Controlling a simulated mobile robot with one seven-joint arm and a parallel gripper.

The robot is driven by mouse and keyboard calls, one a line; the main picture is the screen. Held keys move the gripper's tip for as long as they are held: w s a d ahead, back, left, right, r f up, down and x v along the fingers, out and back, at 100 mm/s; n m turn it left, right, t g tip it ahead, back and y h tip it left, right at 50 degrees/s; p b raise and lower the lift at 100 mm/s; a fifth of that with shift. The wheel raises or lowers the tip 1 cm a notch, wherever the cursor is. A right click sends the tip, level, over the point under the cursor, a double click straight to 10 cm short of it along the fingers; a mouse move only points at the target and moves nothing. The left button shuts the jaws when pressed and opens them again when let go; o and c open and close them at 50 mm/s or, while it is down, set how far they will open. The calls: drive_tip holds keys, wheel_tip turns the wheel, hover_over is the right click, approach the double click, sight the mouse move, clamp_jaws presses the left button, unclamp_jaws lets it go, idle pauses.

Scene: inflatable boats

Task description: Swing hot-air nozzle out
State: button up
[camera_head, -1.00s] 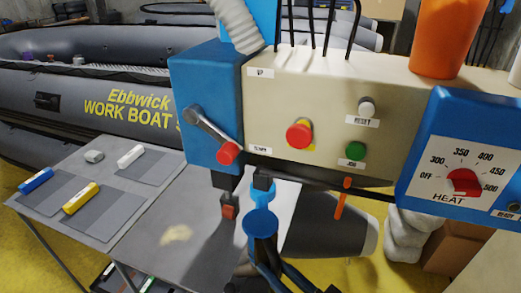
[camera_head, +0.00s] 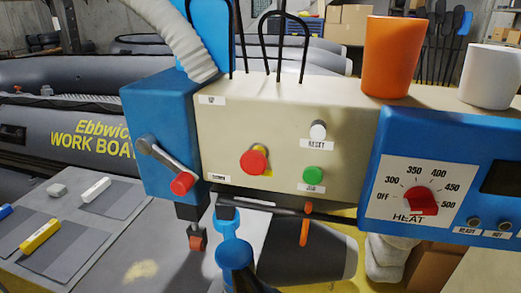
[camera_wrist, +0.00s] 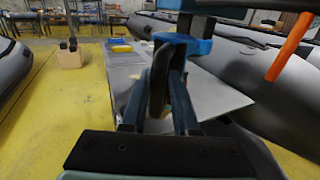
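The welding machine has a beige control box (camera_head: 275,140) and a blue left housing (camera_head: 160,125). I cannot clearly tell the hot-air nozzle apart from this bracket. In the wrist view, the two dark fingers of my gripper (camera_wrist: 160,85) flank a dark, curved handle-like piece (camera_wrist: 158,80) below the bracket. Whether they press on it is unclear. An orange lever (camera_head: 305,225) hangs to the right of the bracket.
A heat dial panel (camera_head: 422,190) is at right, with an orange cup (camera_head: 392,55) and a white cup (camera_head: 490,75) above. A crank with a red knob (camera_head: 181,183) sticks out at left. The grey table (camera_head: 90,250) holds small blocks. Boats stand behind.

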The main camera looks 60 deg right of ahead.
drive_tip(key=shift+o, duration=0.2)
drive_tip(key=shift+d, duration=0.15)
drive_tip(key=shift+s, duration=0.1)
drive_tip(key=s+a+b, duration=0.1)
drive_tip(key=s+b, duration=0.3)
drive_tip(key=s, duration=0.8)
drive_tip(key=shift+s+a, duration=0.3)
drive_tip(key=shift+s, duration=0.05)
